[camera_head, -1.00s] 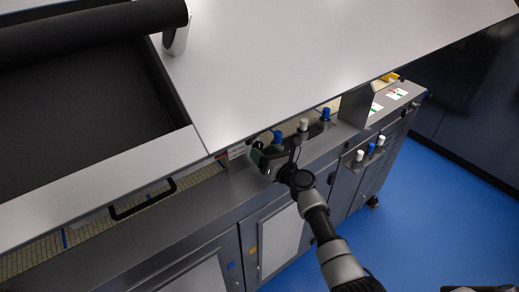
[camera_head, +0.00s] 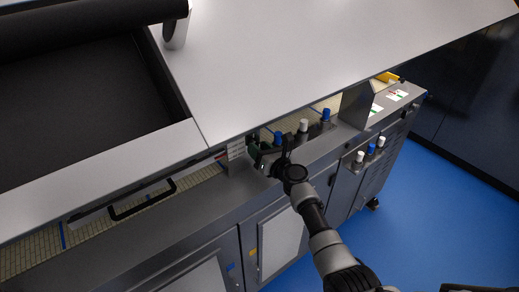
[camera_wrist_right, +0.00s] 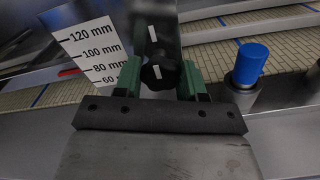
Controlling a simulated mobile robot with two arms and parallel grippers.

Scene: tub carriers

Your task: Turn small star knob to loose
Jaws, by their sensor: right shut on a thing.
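A small black star knob (camera_wrist_right: 157,76) with a white pointer mark shows in the right wrist view, in front of a dark upright post that carries another white mark. My right gripper (camera_wrist_right: 159,82) has its green fingers on both sides of the knob and is shut on it. The white mark on the knob stands nearly upright, tilted slightly. In the head view my right gripper (camera_head: 264,160) is at the machine's front ledge under the table edge, and the knob is hidden there. My left gripper is not in view.
A white millimetre scale (camera_wrist_right: 91,52) stands left of the knob; a blue-capped post (camera_wrist_right: 250,65) stands to its right. In the head view a large pale panel (camera_head: 300,65) overhangs the ledge. More blue and white caps line the ledge to the right. The blue floor is clear.

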